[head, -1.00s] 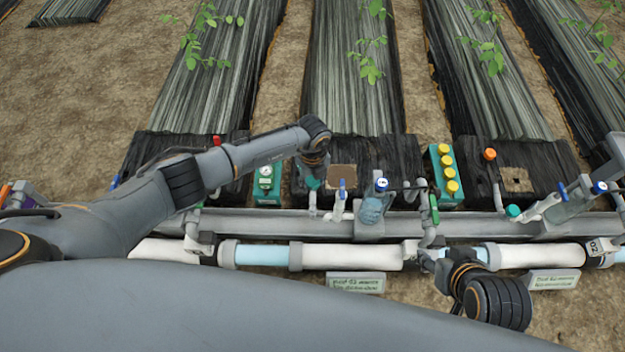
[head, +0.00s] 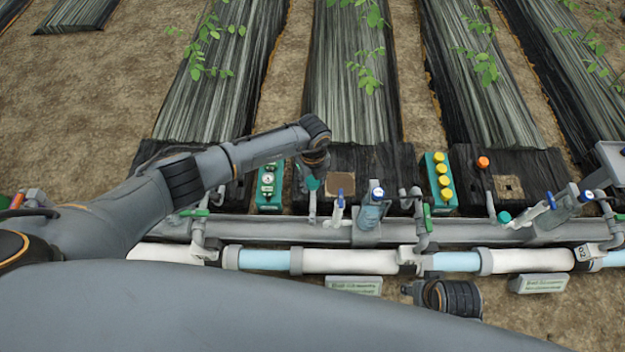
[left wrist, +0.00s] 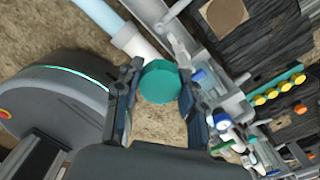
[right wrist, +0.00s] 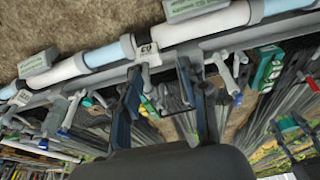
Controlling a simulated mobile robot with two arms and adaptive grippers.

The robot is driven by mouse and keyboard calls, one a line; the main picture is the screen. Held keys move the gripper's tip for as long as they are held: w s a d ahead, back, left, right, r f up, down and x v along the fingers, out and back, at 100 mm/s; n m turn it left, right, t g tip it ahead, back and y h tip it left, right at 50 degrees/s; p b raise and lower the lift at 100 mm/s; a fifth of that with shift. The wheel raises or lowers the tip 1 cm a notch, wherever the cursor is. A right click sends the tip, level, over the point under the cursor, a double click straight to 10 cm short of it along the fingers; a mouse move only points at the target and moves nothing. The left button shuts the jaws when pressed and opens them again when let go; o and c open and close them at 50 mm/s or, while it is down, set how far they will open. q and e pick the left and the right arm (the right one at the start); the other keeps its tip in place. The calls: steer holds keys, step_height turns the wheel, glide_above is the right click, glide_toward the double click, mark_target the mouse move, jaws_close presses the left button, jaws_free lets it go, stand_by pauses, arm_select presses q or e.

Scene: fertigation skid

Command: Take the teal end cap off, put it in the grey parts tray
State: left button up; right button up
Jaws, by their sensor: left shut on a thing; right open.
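The teal end cap (left wrist: 160,82) is between the fingertips of my left gripper (left wrist: 157,95), which is shut on it. In the left wrist view its round face shows, with no pipe visibly joined to it. In the head view the cap (head: 312,183) sits under my left gripper (head: 314,172), just above a grey pipe stub (head: 312,207); I cannot tell whether they touch. My right gripper (right wrist: 163,95) is open and empty, low by the front pipe. A light grey tray-like thing (head: 610,160), possibly the parts tray, is cut off at the head view's right edge.
The grey rail (head: 290,230) and white-blue pipe (head: 360,261) run across the front. Another teal cap (head: 504,217) is farther right.

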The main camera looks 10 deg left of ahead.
mark_target(312, 179)
arm_select(q)
step_height(312, 179, up, 3)
steer(key=shift+f+p, duration=0.1)
steer(key=shift+p, duration=1.15)
arm_select(e)
step_height(312, 179, down, 9)
steer(key=s, duration=0.2)
steer(key=shift+s+f+g, duration=0.2)
steer(key=shift+s+g, duration=0.1)
steer(key=shift+d, duration=0.1)
